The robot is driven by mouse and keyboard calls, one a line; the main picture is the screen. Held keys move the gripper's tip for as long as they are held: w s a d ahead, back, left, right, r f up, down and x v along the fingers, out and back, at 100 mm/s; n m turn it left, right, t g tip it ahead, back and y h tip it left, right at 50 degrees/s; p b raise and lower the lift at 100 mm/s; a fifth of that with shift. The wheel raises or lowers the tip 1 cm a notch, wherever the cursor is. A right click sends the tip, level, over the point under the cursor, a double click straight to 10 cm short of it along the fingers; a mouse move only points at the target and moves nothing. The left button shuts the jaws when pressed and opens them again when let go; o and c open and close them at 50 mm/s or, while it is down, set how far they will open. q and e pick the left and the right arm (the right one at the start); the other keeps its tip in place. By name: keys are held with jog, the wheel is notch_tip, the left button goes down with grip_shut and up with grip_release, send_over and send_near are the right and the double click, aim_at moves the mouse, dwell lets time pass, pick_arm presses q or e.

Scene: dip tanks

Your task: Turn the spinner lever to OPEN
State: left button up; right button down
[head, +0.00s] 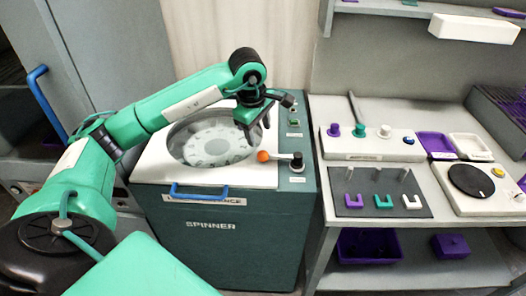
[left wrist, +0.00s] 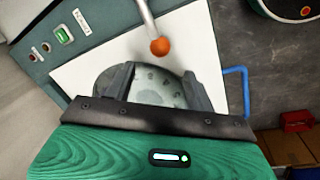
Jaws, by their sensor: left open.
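The spinner (head: 225,235) is a dark green cabinet with a white top and a round window. Its lever is a metal rod with an orange ball (head: 263,156) at the left end and a black pivot knob (head: 297,162) at the right. In the left wrist view the orange ball (left wrist: 160,46) lies beyond the fingertips, apart from them. My left gripper (head: 257,131) is open and empty, above the spinner's top, close to the orange ball. In the left wrist view its two fingers (left wrist: 157,85) are spread. My right gripper is not in view.
A blue handle (head: 199,192) is on the spinner's front edge. A bench (head: 440,225) with knobs, colored hooks and trays stands to the right. A shelf with a white box (head: 474,29) hangs above it.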

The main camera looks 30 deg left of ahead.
aim_at(263, 152)
pick_arm(q)
jog(key=f, duration=0.3)
jog(key=w+f+p, duration=0.1)
jog(key=f, duration=0.5)
jog(key=shift+w, duration=0.35)
jog(key=shift+w+f+p, duration=0.1)
jog(key=shift+f+p, duration=0.2)
jog(key=shift+f, duration=0.15)
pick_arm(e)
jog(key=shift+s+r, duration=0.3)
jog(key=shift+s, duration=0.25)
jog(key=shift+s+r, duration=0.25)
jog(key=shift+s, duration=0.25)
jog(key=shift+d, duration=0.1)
pick_arm(q)
grip_shut()
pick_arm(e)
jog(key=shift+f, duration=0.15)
